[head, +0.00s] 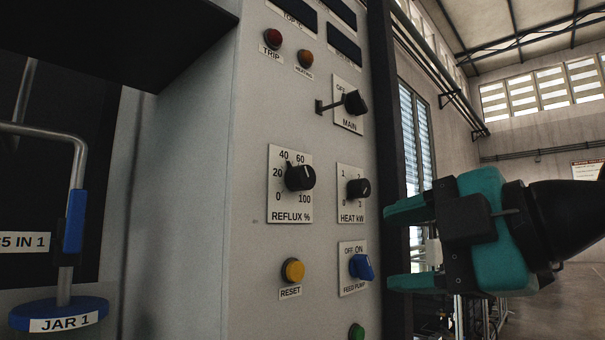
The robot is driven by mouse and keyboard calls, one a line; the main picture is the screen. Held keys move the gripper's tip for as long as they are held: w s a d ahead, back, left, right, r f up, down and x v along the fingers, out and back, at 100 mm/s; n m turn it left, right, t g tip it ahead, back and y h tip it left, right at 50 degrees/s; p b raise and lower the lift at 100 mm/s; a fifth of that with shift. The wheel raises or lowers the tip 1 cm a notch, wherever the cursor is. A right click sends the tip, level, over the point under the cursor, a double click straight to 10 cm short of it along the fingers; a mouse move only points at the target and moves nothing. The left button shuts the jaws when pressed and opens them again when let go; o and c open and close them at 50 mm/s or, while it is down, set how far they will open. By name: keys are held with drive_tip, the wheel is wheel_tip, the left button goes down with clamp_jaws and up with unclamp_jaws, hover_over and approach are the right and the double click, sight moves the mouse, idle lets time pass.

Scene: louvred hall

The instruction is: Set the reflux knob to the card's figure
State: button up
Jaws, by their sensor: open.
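The reflux knob (299,177) is a round black knob on a white plate (278,207) marked REFLUX %, with 0, 20, 40, 60 and 100 readable. My gripper (398,248), with teal fingers, is open and empty at the right. Its fingertips point left, apart from the reflux knob and lower than it, close to the panel's dark right edge in the picture. I cannot make out a card with a figure.
The grey panel (252,250) also carries the HEAT kW knob (358,188), MAIN switch (355,103), blue FEED PUMP switch (361,267) and yellow RESET button (292,270). A blue JAR 1 lid (60,313) and bent pipe stand at left. A dark overhang covers the upper left.

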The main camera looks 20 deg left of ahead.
sight(308, 178)
wheel_tip(308, 178, up, 8)
drive_tip(key=a+n+y+p, duration=0.1)
drive_tip(key=a+n+y, duration=0.1)
drive_tip(key=n, duration=0.2)
drive_tip(key=p+x, duration=0.2)
drive_tip(key=x, duration=0.1)
drive_tip(key=p+x, duration=0.3)
drive_tip(key=r+p+x, duration=0.1)
drive_tip(key=p+x, duration=0.1)
drive_tip(key=x, duration=0.1)
drive_tip(key=shift+s+a, duration=0.1)
drive_tip(key=shift+s, duration=0.2)
drive_tip(key=shift+f, duration=0.35)
drive_tip(key=shift+w+a+b, duration=0.15)
drive_tip(key=shift+a+b, duration=0.2)
drive_tip(key=shift+b, duration=0.15)
clamp_jaws()
